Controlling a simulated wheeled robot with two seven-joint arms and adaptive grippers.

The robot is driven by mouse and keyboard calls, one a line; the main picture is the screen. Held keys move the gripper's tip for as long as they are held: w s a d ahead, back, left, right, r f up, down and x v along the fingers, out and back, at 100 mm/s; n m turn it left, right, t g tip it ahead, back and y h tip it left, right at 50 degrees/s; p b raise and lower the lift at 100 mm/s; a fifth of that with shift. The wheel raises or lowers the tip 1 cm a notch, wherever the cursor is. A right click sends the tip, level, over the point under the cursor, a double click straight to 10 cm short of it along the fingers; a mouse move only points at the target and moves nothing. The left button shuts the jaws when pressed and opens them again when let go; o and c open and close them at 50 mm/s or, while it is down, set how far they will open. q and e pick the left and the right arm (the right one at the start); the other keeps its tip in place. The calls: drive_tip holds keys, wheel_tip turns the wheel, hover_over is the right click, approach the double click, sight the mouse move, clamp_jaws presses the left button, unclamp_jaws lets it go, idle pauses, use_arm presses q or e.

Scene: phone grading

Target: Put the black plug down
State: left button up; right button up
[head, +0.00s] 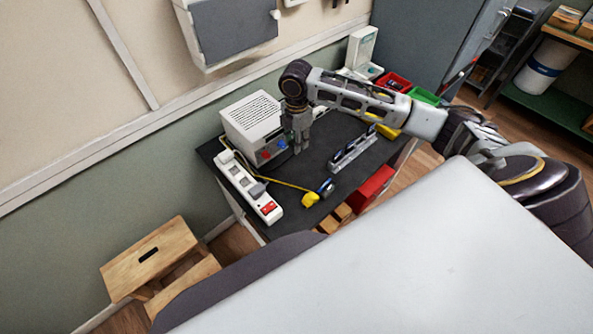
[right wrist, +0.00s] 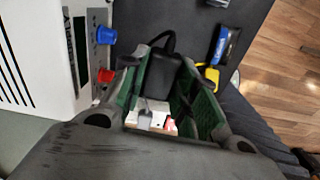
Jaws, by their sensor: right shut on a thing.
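The black plug (right wrist: 160,75) shows in the right wrist view between the green-padded fingers of my right gripper (right wrist: 155,100), with a black cable looping off its far end. The gripper is shut on it. In the head view my right gripper (head: 302,143) points down over the dark table, beside the front of the white box unit; the plug is too small to make out there. A white power strip (head: 238,180) lies left of the gripper, and part of it shows between the fingers in the right wrist view (right wrist: 146,117). My left gripper is out of view.
The white unit (head: 250,116) has a red and a blue knob. A yellow object (head: 310,199) and a blue-and-black one (head: 326,187) lie at the table's front. A slotted metal rack (head: 353,152) stands to the right. Bare dark table (head: 320,160) lies between.

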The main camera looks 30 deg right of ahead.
drive_tip(key=shift+n, duration=0.4)
wheel_tip(320, 180, down, 6)
drive_tip(key=shift+f, duration=0.15)
idle(0.6)
drive_tip(key=shift+f+p, duration=0.4)
drive_tip(key=shift+f, duration=1.45)
drive_tip(key=shift+f, duration=0.6)
drive_tip(key=o, duration=1.1)
drive_tip(key=shift+c, duration=0.2)
drive_tip(key=shift+r, duration=0.15)
